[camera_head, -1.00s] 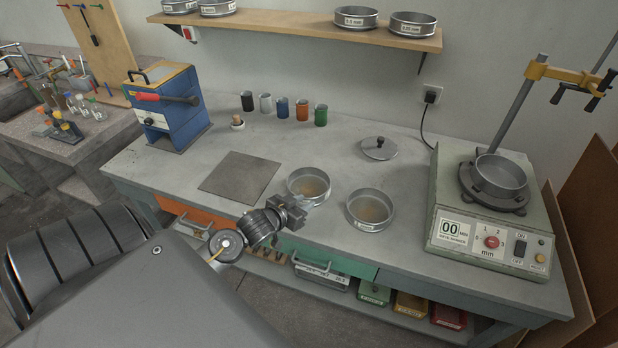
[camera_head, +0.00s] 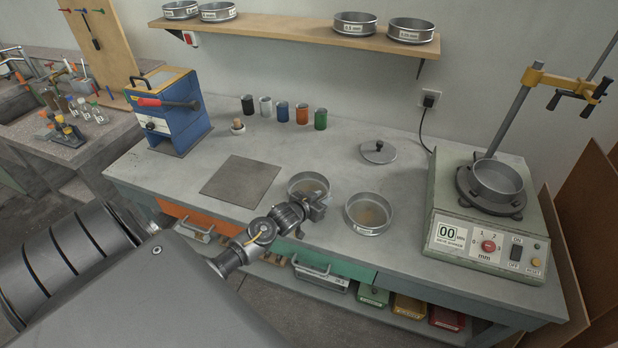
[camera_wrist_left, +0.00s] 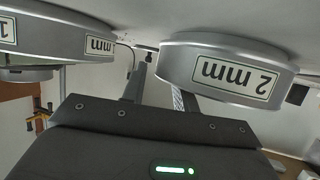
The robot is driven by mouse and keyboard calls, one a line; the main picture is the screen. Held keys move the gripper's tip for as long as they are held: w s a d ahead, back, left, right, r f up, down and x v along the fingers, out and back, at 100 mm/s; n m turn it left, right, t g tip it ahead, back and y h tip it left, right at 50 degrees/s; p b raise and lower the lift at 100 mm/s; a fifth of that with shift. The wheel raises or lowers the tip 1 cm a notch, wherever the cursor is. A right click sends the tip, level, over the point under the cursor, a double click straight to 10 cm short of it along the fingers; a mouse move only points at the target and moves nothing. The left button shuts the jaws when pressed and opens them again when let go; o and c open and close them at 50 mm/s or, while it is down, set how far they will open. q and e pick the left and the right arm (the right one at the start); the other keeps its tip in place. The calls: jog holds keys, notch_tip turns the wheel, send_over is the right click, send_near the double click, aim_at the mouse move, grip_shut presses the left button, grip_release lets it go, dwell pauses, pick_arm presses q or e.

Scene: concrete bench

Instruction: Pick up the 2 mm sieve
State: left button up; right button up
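The 2 mm sieve (camera_head: 296,193) is a round grey metal pan standing on the bench, left of a similar sieve (camera_head: 359,225). In the left wrist view, upside down, its "2 mm" label (camera_wrist_left: 238,78) faces the camera. My left gripper (camera_head: 321,202) is at the right front side of the 2 mm sieve and hides part of it. In the wrist view two fingers (camera_wrist_left: 160,85) show apart, and the sieve's wall covers part of one. The gripper looks open, with the sieve not clamped. The neighbouring sieve's label (camera_wrist_left: 100,45) also shows. My right gripper is out of view.
A sieve shaker (camera_head: 480,248) with a pan on it stands at the right. A lid (camera_head: 378,152) lies behind the sieves, a dark plate (camera_head: 240,180) to the left. Several coloured cups (camera_head: 281,111) stand at the back.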

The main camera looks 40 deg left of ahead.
pick_arm(q)
jog(key=shift+w+f, duration=0.2)
jog(key=shift+w, duration=0.2)
grip_shut()
jog(key=shift+s, duration=0.1)
